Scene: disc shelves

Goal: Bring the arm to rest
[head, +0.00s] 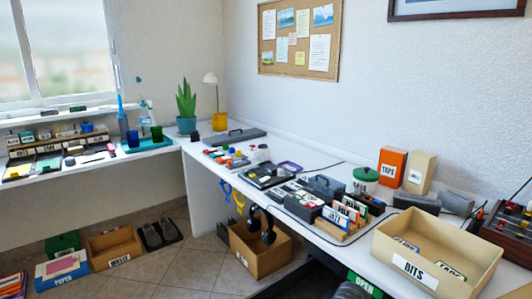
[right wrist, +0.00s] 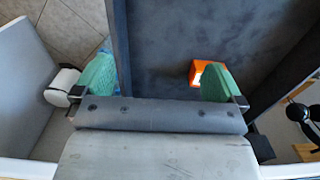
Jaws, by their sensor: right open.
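My right gripper (right wrist: 159,66) shows in the right wrist view. Its two green fingers stand wide apart, with nothing held between them. Beyond them is a dark blue-grey surface (right wrist: 160,35). An orange object with a white patch (right wrist: 194,74) lies beyond the right finger, which partly hides it. My left gripper shows in neither view. In the head view no gripper can be made out.
In the head view, a long white counter (head: 335,166) carries a box marked BITS (head: 402,268), disc dividers (head: 345,218), an orange TAPE box (head: 392,166) and a plant (head: 186,103). Cardboard boxes (head: 262,256) stand on the tiled floor. Open floor (head: 185,272) lies at the lower left.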

